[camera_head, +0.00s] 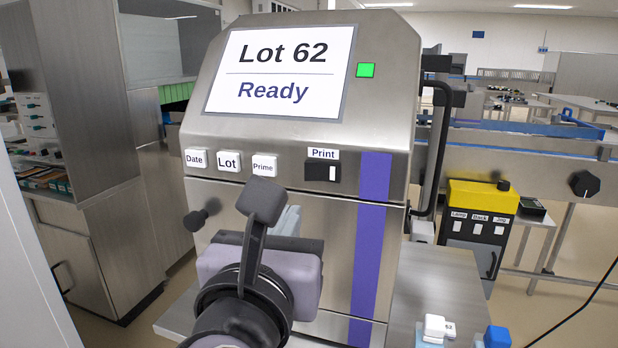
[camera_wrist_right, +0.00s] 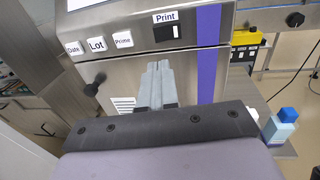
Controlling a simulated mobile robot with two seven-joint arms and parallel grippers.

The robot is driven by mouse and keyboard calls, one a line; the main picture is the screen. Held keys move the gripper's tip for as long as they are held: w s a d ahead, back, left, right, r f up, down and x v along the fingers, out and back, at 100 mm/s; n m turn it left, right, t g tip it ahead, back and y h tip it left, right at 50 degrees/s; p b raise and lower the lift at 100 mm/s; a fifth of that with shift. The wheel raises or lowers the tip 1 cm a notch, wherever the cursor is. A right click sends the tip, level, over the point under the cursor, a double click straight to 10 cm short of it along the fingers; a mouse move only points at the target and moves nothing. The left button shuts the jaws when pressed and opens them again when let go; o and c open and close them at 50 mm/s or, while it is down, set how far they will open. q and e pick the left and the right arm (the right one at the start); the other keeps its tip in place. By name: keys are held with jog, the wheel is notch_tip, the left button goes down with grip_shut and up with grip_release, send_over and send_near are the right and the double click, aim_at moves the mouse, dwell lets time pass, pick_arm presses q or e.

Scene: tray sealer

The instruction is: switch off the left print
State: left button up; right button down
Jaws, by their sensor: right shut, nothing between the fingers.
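The printer (camera_head: 300,125) is a metal cabinet with a screen (camera_head: 280,72) reading "Lot 62 Ready" and a lit green square (camera_head: 366,70). Its Print switch (camera_head: 323,171) is a black rocker with a white part at its right side, under a "Print" label. The switch also shows at the top of the right wrist view (camera_wrist_right: 168,32). My right gripper (camera_wrist_right: 155,72) is shut and empty, in front of the panel, below and a little left of the switch, apart from it. In the head view the right wrist partly hides the fingers. My left gripper is not in view.
Date (camera_head: 196,159), Lot (camera_head: 228,162) and Prime (camera_head: 264,165) buttons sit left of the switch. A dark knob (camera_head: 201,215) sticks out on the left. A yellow-topped control box (camera_head: 480,225) stands right. White (camera_head: 436,328) and blue-capped (camera_head: 496,337) items stand on the lower-right surface.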

aim_at(312, 171)
jog(key=w, duration=0.4)
jog(key=w+d, duration=0.1)
jog(key=w, duration=0.4)
jog(key=w+d, duration=0.1)
jog(key=w, duration=0.3)
jog(key=shift+w+d, duration=0.2)
jog(key=shift+w, duration=0.1)
jog(key=shift+w+r+p, duration=0.2)
jog(key=shift+p, duration=0.55)
jog(key=shift+f, duration=0.2)
